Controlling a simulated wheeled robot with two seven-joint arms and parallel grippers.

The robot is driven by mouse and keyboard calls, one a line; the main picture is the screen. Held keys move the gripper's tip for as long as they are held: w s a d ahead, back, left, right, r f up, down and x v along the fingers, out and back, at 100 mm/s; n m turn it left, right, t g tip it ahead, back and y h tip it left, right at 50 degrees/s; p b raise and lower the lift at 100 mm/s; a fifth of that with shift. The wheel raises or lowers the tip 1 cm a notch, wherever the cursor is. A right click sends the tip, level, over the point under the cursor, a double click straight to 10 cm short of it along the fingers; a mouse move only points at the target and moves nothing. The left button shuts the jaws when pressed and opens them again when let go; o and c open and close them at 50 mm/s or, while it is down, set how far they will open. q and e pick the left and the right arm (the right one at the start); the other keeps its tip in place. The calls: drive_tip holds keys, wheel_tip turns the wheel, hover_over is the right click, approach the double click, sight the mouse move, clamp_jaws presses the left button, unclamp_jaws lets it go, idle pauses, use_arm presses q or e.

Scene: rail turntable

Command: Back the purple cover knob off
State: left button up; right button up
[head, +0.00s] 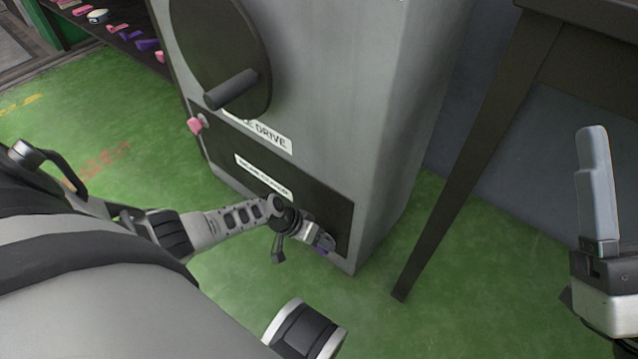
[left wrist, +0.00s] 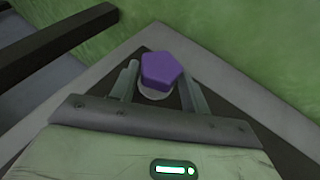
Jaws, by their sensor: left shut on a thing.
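The purple cover knob (left wrist: 162,69) is a five-sided knob on a pale round collar, near a corner of the dark cover panel (head: 330,212).
A pink knob (head: 195,125) sits at the panel's upper left. Above the panel is a dark wheel (head: 222,45) with a crank handle (head: 231,90), on the grey cabinet (head: 385,130). A dark table leg (head: 465,165) stands to the right. Green floor lies around.

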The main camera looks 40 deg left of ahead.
use_arm(q)
drive_tip(key=shift+f+h, duration=0.1)
drive_tip(key=shift+h, duration=0.5)
drive_tip(key=shift+s, duration=0.15)
drive_tip(key=o, duration=1)
drive_tip(key=shift+a+r, duration=0.2)
drive_tip(key=shift+r, duration=0.05)
drive_tip(key=p+v, duration=0.8)
drive_tip(key=v, duration=0.7)
drive_tip(key=shift+a, duration=0.25)
use_arm(e)
wheel_tip(320, 180, down, 12)
drive_tip(key=m+g+h, duration=0.4)
drive_tip(key=m+h, duration=0.4)
drive_tip(key=m, duration=0.2)
drive_tip(key=shift+s+a+r+m+g, duration=0.15)
drive_tip(key=shift+s+r+m+g, duration=0.15)
drive_tip(key=shift+g, duration=0.1)
